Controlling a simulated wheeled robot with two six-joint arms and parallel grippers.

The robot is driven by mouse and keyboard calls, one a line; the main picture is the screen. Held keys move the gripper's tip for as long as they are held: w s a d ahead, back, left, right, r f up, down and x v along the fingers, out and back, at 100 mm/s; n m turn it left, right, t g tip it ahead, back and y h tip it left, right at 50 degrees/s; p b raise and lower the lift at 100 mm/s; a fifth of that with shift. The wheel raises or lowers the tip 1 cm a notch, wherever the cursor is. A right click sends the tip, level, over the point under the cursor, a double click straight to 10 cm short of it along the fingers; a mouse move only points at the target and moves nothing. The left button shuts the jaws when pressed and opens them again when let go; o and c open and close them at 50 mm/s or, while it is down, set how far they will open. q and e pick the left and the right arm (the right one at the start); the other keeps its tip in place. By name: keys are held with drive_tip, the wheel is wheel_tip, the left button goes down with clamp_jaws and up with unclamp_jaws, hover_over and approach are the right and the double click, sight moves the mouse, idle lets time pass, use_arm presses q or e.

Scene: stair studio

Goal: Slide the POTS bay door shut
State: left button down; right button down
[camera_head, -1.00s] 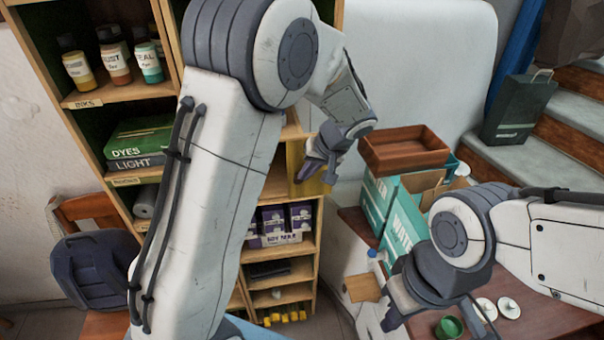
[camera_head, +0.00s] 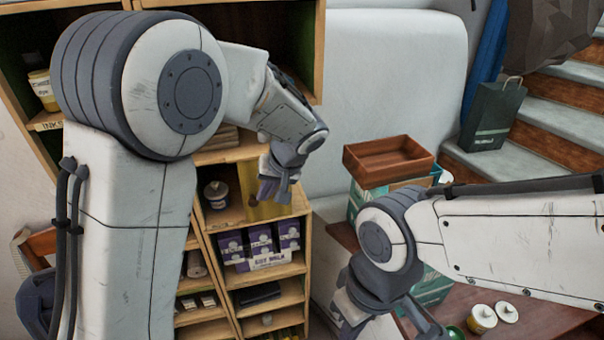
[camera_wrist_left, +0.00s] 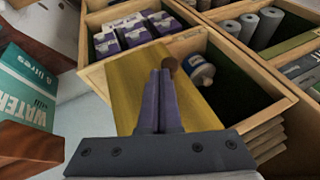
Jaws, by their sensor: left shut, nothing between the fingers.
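The bay door is a yellow panel (camera_head: 259,208) in a shelf bay, just above the soy milk cartons. In the left wrist view the yellow panel (camera_wrist_left: 128,88) covers one side of the bay, and a round brown knob (camera_wrist_left: 170,66) shows on it. The other side is open, with a white jar (camera_wrist_left: 199,70) inside. No POTS label is readable. My left gripper (camera_head: 274,190) is shut and empty in front of the panel; its fingertips (camera_wrist_left: 160,74) lie close beside the knob. I cannot tell if they touch. My right gripper is partly cut off at the bottom edge.
Soy milk cartons (camera_head: 262,243) fill the bay below. A brown tray (camera_head: 389,160) sits on teal boxes (camera_head: 357,196) to the right. Stairs (camera_head: 540,120) rise at the far right.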

use_arm(q)
drive_tip(key=w+d+f+b+v, duration=0.1)
drive_tip(key=d+b+v, duration=0.1)
drive_tip(key=v, duration=1)
drive_tip(key=s+d+f+m+g+h, duration=0.1)
drive_tip(key=s+f+m+h, duration=0.2)
drive_tip(key=s, duration=1)
drive_tip(key=s+d+f+m+g+h, duration=0.1)
drive_tip(key=s+f+m+g+h, duration=0.1)
drive_tip(key=s+f+m, duration=0.5)
drive_tip(key=s+h, duration=0.1)
drive_tip(key=s, duration=0.5)
drive_tip(key=shift+s+f, duration=0.2)
drive_tip(key=shift+s, duration=0.15)
drive_tip(key=shift+d, duration=0.1)
